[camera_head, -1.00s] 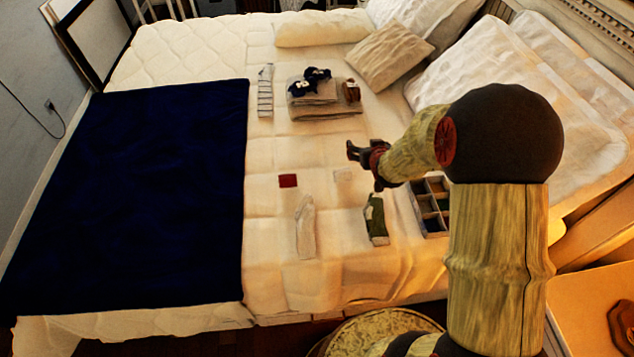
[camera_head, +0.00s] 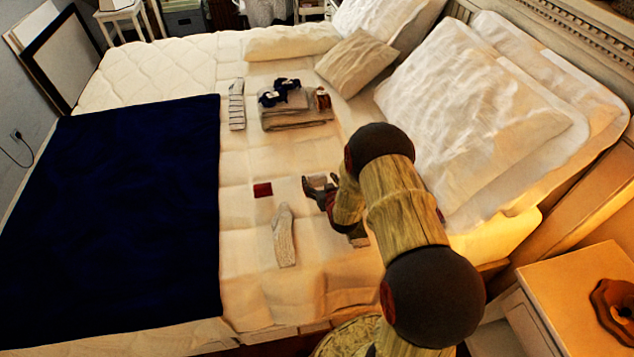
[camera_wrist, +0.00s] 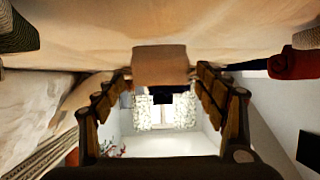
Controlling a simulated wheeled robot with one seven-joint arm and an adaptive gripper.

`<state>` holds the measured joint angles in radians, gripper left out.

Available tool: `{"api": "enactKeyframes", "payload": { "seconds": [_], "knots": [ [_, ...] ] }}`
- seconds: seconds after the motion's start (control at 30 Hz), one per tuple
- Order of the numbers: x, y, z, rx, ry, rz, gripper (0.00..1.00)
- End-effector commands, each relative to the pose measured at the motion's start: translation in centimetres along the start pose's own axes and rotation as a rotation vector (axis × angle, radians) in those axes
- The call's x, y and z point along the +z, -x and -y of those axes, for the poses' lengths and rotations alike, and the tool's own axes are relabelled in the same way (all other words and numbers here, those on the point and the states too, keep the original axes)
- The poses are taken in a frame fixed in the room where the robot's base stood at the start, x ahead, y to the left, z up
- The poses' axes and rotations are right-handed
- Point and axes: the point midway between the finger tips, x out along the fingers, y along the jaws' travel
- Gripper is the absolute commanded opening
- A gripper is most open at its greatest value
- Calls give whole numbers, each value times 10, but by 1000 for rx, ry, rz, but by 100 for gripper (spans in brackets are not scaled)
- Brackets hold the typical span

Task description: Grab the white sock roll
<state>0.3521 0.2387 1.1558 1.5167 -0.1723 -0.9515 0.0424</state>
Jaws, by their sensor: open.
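The white sock roll (camera_wrist: 160,66) is a small pale, beige-looking block on the bed in the wrist view. It lies between the two fingertips of my gripper (camera_wrist: 163,78), which is open with one finger on each side. I cannot tell whether either finger touches it. In the head view my gripper (camera_head: 320,184) is low over the bed, and the white sock roll (camera_head: 318,181) is partly hidden between the fingers.
A dark red folded piece (camera_head: 262,190) lies left of my gripper, and a flat grey sock (camera_head: 284,236) lies nearer. Folded cloths (camera_head: 298,120) with dark sock rolls on top lie farther back, beside a striped sock (camera_head: 236,104). Pillows (camera_head: 480,110) fill the right.

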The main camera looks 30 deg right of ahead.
Motion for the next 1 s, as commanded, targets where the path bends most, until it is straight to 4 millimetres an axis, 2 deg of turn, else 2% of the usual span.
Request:
{"api": "enactKeyframes", "payload": {
  "seconds": [0.03,0.17,0.43,1.0],
  "knots": [
    [1,-10,1,-1,1,-2,71],
    [1,-26,1,-1,1,0,71],
    [-1,-28,1,-1,0,1,70],
    [-1,-28,1,-1,0,1,38]
  ]
}}
